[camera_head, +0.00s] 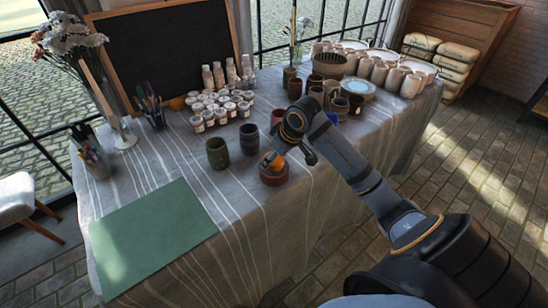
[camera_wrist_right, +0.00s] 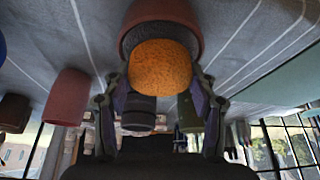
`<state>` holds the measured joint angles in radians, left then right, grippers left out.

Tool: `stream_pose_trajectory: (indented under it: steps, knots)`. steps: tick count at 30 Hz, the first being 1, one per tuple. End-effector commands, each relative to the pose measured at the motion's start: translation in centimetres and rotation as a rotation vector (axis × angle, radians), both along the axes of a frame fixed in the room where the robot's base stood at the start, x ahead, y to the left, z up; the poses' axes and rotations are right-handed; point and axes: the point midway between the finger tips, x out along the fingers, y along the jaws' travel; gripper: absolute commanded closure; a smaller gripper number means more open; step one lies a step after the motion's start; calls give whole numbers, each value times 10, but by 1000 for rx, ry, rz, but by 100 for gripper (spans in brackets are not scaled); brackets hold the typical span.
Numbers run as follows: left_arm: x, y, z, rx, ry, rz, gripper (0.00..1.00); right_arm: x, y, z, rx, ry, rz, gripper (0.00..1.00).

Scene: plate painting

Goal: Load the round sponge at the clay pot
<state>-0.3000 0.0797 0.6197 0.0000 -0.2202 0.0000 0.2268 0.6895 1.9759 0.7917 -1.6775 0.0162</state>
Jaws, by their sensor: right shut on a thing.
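The round orange sponge (camera_wrist_right: 160,66) is between the fingers of my right gripper (camera_wrist_right: 160,82), which is shut on it. In the head view, the sponge (camera_head: 267,159) shows as a small orange patch beside the right gripper (camera_head: 276,157). The reddish-brown clay pot (camera_head: 273,179) stands upright on the table just under the gripper. In the right wrist view, the clay pot (camera_wrist_right: 184,12) shows its rim and dark inside directly beyond the sponge. I cannot tell whether the sponge touches the pot's contents. My left gripper is not in view.
A green cup (camera_head: 217,153) and dark cup (camera_head: 249,139) stand left of the pot. Several paint jars (camera_head: 208,117) are behind them, and more cups (camera_head: 318,93) stand farther back. A green mat (camera_head: 150,235) lies front left. The cloth right of it is clear.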

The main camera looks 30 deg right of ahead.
Motion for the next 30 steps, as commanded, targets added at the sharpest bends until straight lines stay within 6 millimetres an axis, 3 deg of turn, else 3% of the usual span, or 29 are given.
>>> stream_pose_trajectory:
  steps: [30]
  knots:
    - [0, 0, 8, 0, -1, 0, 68, -1, 0, -2, 2, 3, 0, 67]
